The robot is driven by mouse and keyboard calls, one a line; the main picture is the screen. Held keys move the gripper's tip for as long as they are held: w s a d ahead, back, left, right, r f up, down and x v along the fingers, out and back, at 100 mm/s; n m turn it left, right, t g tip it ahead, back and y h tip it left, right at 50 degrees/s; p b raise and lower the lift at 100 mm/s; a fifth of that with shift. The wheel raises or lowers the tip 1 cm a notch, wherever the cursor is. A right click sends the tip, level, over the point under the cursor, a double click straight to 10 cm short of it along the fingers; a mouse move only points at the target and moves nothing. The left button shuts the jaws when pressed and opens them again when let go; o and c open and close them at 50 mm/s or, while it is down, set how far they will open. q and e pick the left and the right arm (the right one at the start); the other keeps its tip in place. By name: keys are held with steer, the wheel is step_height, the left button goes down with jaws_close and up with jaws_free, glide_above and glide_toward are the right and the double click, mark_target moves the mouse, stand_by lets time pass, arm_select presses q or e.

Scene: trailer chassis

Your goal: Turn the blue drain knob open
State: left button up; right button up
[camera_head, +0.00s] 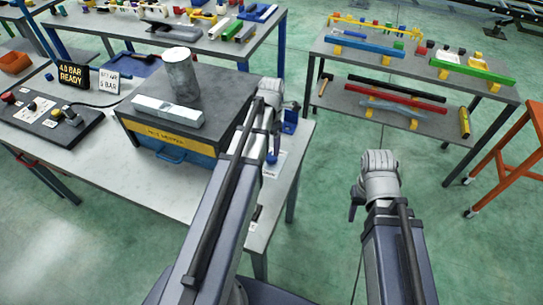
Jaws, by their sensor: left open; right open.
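A small blue knob (271,158) shows at the right end of the near table, beside a white label card, and is probably the drain knob. My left arm reaches over the table, and its gripper (276,138) points down just above and beside the blue knob. The gripper is open; its fingers are small and partly hidden by my arm, and I cannot tell whether they touch the knob. My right gripper (356,205) is open and empty, out over the floor right of the table.
A dark-topped box (215,92) with a yellow label stands left of my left arm, bearing a grey cylinder (181,75) and a pale bar (168,111). A blue part (290,121) stands at the table's right edge. A rack with coloured bars (400,95) stands right. Floor between is clear.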

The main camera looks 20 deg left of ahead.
mark_target(272, 156)
arm_select(q)
step_height(272, 156, down, 7)
steer(key=b, duration=0.6)
jaws_close()
stand_by(0.5)
